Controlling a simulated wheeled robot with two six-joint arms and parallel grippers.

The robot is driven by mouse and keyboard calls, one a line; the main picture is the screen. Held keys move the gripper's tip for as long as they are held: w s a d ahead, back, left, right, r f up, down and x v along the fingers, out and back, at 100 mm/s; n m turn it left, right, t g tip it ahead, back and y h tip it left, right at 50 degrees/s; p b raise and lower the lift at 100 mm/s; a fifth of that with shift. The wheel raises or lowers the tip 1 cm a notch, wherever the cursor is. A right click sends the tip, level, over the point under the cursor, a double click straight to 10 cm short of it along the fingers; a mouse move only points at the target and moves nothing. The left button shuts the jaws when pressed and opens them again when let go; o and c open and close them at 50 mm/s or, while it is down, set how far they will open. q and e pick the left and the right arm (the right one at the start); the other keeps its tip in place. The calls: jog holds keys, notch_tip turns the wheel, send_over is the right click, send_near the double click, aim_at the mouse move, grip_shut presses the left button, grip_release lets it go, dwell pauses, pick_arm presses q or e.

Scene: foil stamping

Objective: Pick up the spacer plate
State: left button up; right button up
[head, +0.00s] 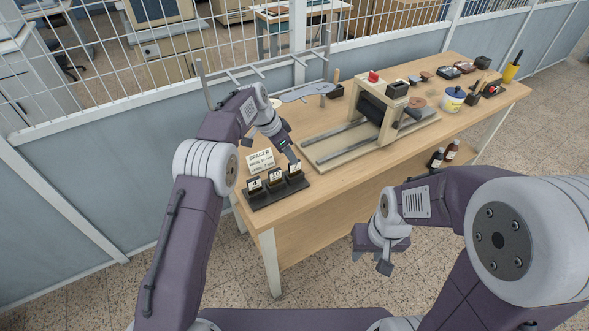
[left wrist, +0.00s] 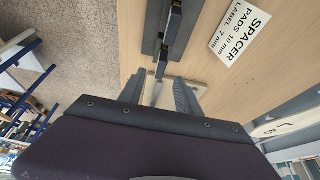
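Several dark spacer plates with white number tags stand in a black rack (head: 277,197) at the near left end of the table. The tags read 4 (head: 254,184), 10 (head: 275,175) and 7 (head: 294,167). My left gripper (head: 290,157) is right above the plate tagged 7, pointing down. In the left wrist view its two fingers (left wrist: 160,92) are apart, with the end of the row of dark plates (left wrist: 172,32) just beyond them. I cannot tell whether they touch a plate. My right gripper (head: 372,257) hangs in front of the table; its fingers are unclear.
A stamping press (head: 376,112) on rails fills the middle of the table.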

aim_at(293, 170)
pick_arm(q)
jog(key=shift+x, duration=0.95)
jog(key=p+x, duration=0.2)
jog(key=x, duration=0.2)
jog(key=shift+d+f, duration=0.1)
jog(key=shift+f, duration=0.25)
jog(key=shift+w+f, duration=0.15)
jog(key=shift+f, duration=0.05)
grip_shut()
